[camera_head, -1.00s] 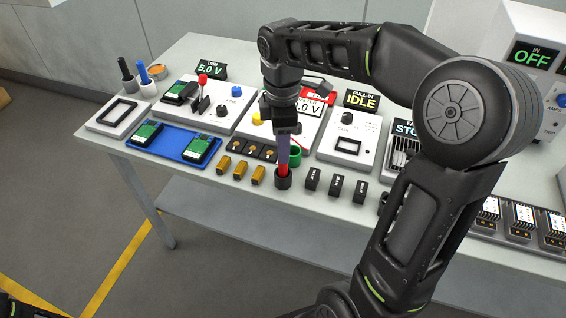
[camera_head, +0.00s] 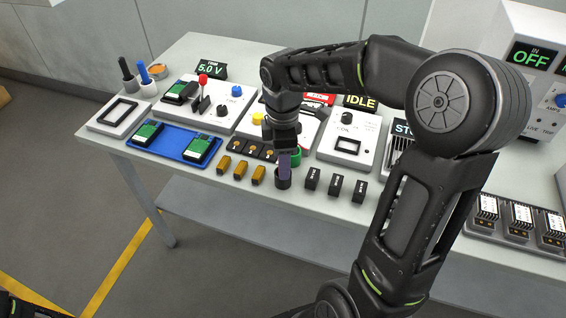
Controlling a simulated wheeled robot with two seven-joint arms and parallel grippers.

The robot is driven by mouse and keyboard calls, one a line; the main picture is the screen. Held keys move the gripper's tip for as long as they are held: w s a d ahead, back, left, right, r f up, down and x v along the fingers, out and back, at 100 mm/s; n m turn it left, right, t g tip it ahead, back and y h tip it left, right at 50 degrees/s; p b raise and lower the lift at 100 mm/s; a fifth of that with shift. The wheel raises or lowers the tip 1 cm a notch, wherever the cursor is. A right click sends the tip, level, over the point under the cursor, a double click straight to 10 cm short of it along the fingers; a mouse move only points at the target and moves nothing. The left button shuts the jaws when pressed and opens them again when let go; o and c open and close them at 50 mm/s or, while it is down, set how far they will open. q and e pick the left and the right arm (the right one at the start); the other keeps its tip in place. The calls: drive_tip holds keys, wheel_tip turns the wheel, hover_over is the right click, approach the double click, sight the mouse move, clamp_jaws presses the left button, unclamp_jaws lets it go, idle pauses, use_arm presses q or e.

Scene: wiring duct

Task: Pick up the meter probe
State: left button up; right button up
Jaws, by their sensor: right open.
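My right gripper (camera_head: 284,168) is open and points down at the small dark round holder (camera_head: 283,184) near the table's front edge. Its fingers are at the holder's mouth. The red meter probe that stood in this holder is now hidden behind the fingers, so I cannot tell whether they touch it. A green ring (camera_head: 296,155) shows just right of the fingers.
Black blocks (camera_head: 336,184) stand right of the holder and brass-coloured blocks (camera_head: 241,170) left of it. A blue tray with green boards (camera_head: 172,148) lies farther left. Instrument panels (camera_head: 347,142) stand behind. My right arm covers much of the table's right side.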

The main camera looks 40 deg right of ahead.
drive_tip(key=shift+c, duration=0.6)
clamp_jaws()
wheel_tip(320, 180, up, 10)
drive_tip(key=shift+r, duration=0.1)
idle(0.4)
idle(0.5)
wheel_tip(320, 180, up, 6)
drive_tip(key=p, duration=0.5)
idle(0.4)
